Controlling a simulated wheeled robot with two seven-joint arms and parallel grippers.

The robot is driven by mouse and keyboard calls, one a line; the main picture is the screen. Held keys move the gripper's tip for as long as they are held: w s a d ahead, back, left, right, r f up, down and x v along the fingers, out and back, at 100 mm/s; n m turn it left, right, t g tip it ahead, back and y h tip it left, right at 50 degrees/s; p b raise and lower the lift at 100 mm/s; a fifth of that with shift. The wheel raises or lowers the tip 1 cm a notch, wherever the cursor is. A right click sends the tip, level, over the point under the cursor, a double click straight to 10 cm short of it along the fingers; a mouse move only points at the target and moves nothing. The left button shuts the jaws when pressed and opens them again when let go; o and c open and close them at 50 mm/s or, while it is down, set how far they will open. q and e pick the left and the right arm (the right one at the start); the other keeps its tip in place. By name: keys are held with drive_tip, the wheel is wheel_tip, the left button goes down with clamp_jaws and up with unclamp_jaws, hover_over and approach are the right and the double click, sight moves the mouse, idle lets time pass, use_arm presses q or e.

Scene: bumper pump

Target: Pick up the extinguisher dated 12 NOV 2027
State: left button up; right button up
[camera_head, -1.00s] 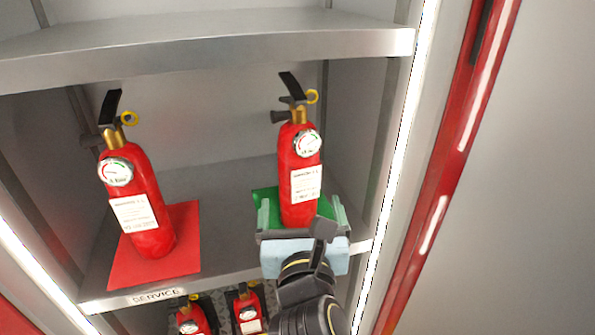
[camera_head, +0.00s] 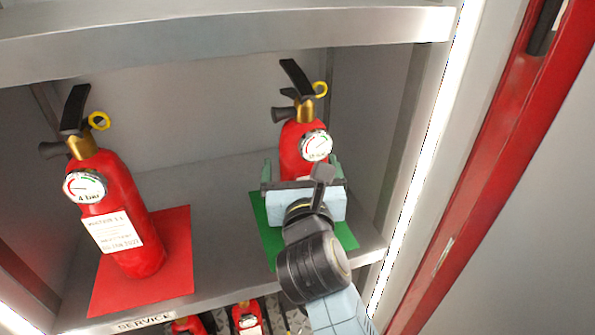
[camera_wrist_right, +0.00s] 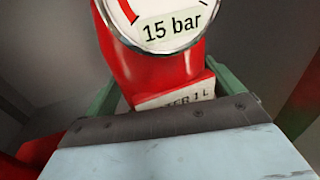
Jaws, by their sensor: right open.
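Two red extinguishers stand upright on the shelf. The right extinguisher (camera_head: 291,150) stands on a green mat (camera_head: 345,232); its label is mostly hidden behind my gripper. In the right wrist view this extinguisher (camera_wrist_right: 150,75) fills the middle, with a gauge reading 15 bar and the top of its label. My right gripper (camera_head: 302,172) is open, its green fingers on either side of this extinguisher's body. My left gripper is not in view.
A shelf board (camera_head: 220,28) runs above the extinguishers. The cabinet's right wall and light strip (camera_head: 425,150) are close to my right arm. More extinguishers (camera_head: 247,318) show below the shelf, whose front carries a SERVICE label (camera_head: 146,323).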

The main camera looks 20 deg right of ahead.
drive_tip(key=shift+s+r, duration=0.1)
drive_tip(key=shift+s, duration=0.3)
drive_tip(key=shift+c, duration=1.3)
drive_tip(key=c, duration=1.7)
drive_tip(key=shift+r, duration=0.25)
clamp_jaws()
